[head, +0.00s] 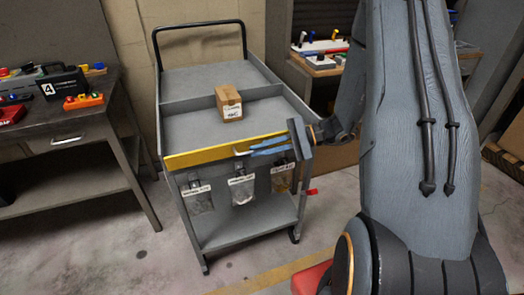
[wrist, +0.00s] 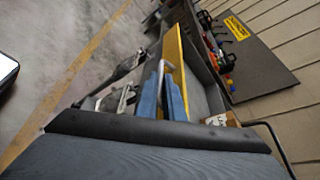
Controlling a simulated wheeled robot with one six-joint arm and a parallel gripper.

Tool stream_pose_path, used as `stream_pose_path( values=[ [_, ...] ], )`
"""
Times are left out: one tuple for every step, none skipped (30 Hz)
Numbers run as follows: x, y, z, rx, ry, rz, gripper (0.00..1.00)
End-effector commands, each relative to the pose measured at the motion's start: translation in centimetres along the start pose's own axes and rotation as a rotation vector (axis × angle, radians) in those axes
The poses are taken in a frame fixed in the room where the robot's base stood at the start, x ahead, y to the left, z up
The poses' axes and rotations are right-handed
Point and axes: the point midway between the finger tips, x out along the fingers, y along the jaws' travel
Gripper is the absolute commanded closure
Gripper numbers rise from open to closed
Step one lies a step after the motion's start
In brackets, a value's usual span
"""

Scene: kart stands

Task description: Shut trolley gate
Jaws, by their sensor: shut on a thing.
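The grey trolley (head: 185,85) stands in the middle of the head view. Its gate (head: 200,156) is the front panel with a yellow top edge, which also shows in the wrist view (wrist: 172,48). The gate looks roughly upright across the tray's front; I cannot tell whether it is fully closed. A pale bar handle (head: 240,152) sits on the gate. My gripper (head: 258,148) reaches in from the right with its blue fingers shut on this handle. In the wrist view the fingers (wrist: 163,92) lie either side of the handle (wrist: 168,66), partly hiding it.
A cardboard box (head: 229,103) stands in the tray, behind the gate. Labelled pouches (head: 242,188) hang below the gate, above a lower shelf (head: 240,228). A workbench (head: 60,130) with tools is at left, another (head: 322,62) behind at right.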

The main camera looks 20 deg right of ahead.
Motion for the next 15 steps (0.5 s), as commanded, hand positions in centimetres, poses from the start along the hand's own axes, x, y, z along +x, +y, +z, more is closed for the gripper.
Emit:
stream_pose_path(
  values=[
    [-0.06, -0.36, 0.12, 0.026, 0.001, 0.011, 1.0],
    [-0.06, -0.47, 0.11, 0.042, 0.0, 0.018, 1.0],
    [-0.06, -0.59, 0.1, 0.063, 0.0, 0.027, 1.0],
    [-0.04, -0.67, 0.09, 0.076, 0.0, 0.033, 1.0],
    [-0.03, -0.74, 0.09, 0.09, 0.0, 0.039, 1.0],
    [-0.01, -0.83, 0.07, 0.107, 0.0, 0.045, 1.0],
    [-0.01, -0.89, 0.06, 0.117, 0.0, 0.049, 1.0],
    [0.0, -0.95, 0.04, 0.127, 0.0, 0.053, 1.0],
    [0.0, -1.02, 0.02, 0.138, 0.0, 0.058, 1.0],
    [0.0, -1.05, 0.0, 0.146, 0.0, 0.061, 1.0],
    [0.0, -1.08, -0.01, 0.153, 0.0, 0.064, 1.0],
    [0.01, -1.1, -0.02, 0.16, 0.0, 0.067, 1.0],
    [0.01, -1.12, -0.02, 0.165, 0.0, 0.069, 1.0],
    [0.02, -1.13, -0.03, 0.17, 0.0, 0.071, 1.0],
    [0.02, -1.15, -0.04, 0.174, 0.0, 0.072, 1.0]
  ],
)
